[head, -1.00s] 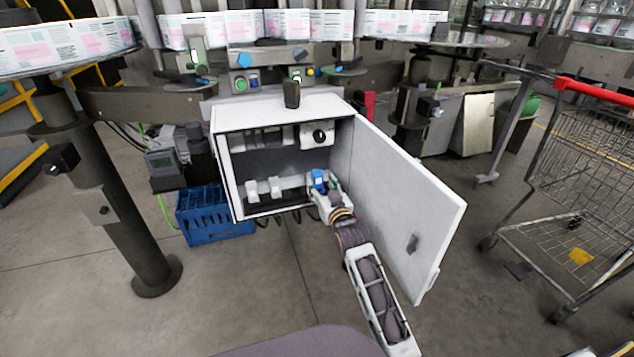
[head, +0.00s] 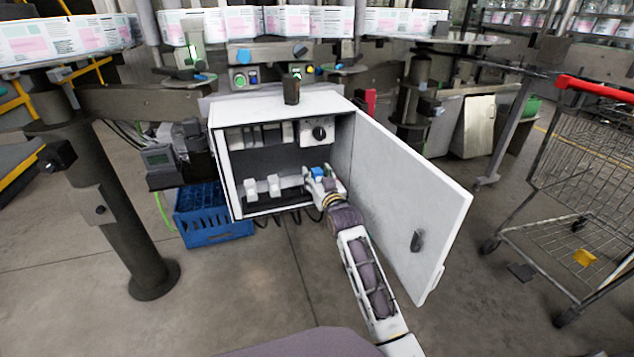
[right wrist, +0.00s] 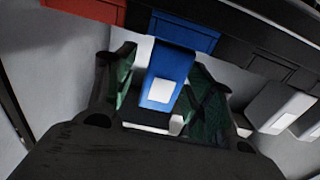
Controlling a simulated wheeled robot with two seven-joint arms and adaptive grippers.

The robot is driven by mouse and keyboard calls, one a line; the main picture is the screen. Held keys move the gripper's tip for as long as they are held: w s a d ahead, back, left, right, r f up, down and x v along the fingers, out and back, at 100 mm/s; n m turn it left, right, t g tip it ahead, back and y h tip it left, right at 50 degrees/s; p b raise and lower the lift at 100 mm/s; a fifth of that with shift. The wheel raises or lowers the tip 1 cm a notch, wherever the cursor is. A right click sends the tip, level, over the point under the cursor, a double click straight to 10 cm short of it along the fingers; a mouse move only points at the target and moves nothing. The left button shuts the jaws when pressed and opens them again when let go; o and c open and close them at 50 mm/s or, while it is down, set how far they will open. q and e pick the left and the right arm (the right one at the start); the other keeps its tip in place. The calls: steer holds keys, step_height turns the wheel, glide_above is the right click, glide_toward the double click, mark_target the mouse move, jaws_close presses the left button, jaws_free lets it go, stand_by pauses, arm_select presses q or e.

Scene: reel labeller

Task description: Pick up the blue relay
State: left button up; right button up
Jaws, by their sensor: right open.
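The blue relay (head: 317,172) is at the right end of the lower row inside the open white cabinet (head: 240,192). In the right wrist view the blue relay (right wrist: 173,62) has a white label on its face. My right gripper (head: 321,178) is at the relay, inside the cabinet's lower right opening. In the right wrist view the green-padded fingers of my right gripper (right wrist: 163,72) are apart, one on each side of the relay. A gap shows beside the relay; contact cannot be told. My left gripper is not in view.
The cabinet door (head: 405,205) stands open close to the right of my right arm. White relays (head: 262,187) sit left of the blue one; they also show in the right wrist view (right wrist: 282,106). A blue crate (head: 212,215) and a shopping cart (head: 580,190) stand on the floor.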

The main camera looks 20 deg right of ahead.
stand_by(0.4)
steer(key=c, duration=1.1)
steer(key=shift+r, duration=0.1)
